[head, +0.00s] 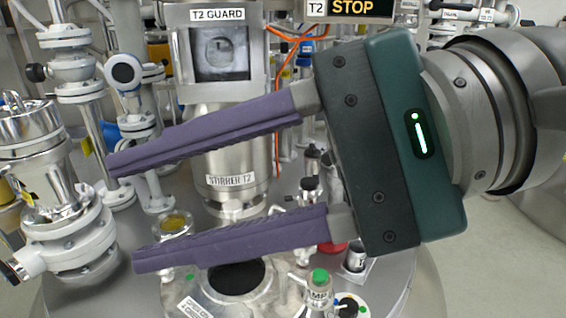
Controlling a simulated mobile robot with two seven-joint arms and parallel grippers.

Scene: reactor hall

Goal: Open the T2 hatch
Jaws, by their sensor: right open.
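My right gripper (124,213) comes in from the right with its two long purple fingers wide apart and nothing between the tips. It hangs over the top of the T2 vessel (398,272). Below the lower finger is a round metal fitting with a dark round centre (238,278), which may be the T2 hatch. Its far side is partly covered by that finger, and the label at its front is too small to read. I cannot tell whether the dark centre is glass or an opening. My left gripper is not in view.
The metal stirrer T2 (232,181) stands behind the fingers under the T2 guard (218,45). Flanged pipework (75,245) rises at the left. A green-capped fitting (319,277) and a small dial (347,305) are at the front right. A lit STOP sign (352,7) is at the top.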

